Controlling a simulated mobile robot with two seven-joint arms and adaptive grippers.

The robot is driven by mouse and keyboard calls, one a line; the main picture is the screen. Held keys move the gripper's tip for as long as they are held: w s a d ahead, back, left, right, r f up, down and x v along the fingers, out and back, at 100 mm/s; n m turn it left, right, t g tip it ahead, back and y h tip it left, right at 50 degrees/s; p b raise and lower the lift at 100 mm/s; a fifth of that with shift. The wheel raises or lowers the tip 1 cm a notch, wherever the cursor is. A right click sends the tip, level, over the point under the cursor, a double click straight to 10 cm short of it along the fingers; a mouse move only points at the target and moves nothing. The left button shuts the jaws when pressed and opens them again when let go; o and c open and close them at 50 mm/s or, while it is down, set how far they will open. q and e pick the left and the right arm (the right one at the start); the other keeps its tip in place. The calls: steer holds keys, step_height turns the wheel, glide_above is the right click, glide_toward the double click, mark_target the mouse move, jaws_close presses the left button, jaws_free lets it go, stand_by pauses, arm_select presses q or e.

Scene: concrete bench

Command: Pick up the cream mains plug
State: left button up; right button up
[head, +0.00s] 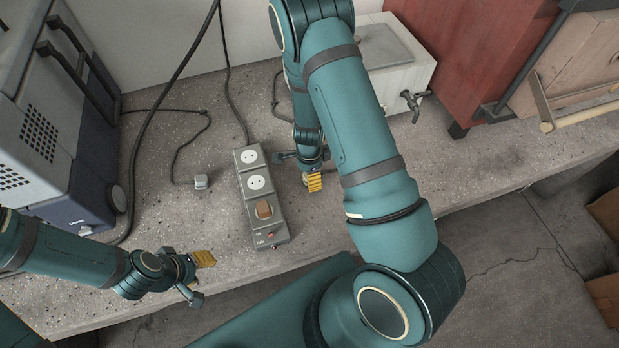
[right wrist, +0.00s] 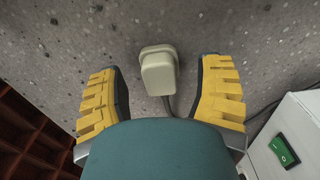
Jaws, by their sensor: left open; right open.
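The cream mains plug (right wrist: 159,72) lies on the speckled bench in the right wrist view, with its grey cord running back under my gripper. My right gripper (right wrist: 160,88) is open, with one yellow-padded finger on each side of the plug and visible gaps to both. In the head view my right gripper (head: 312,176) is low over the bench, right of the power strip, and mostly hides the plug. My left gripper (head: 198,274) is open and empty near the bench's front edge at the left.
A grey-blue machine (head: 60,120) stands left, a white box with a tap (head: 400,75) behind.

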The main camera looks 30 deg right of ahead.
jaws_close()
stand_by(0.3)
arm_select(q)
steer(key=r+p, duration=0.1)
steer(key=w+r+p, duration=0.1)
steer(key=r+p, duration=0.1)
steer(key=shift+a, duration=0.1)
arm_select(e)
step_height(320, 180, up, 10)
steer(key=shift+f, duration=0.1)
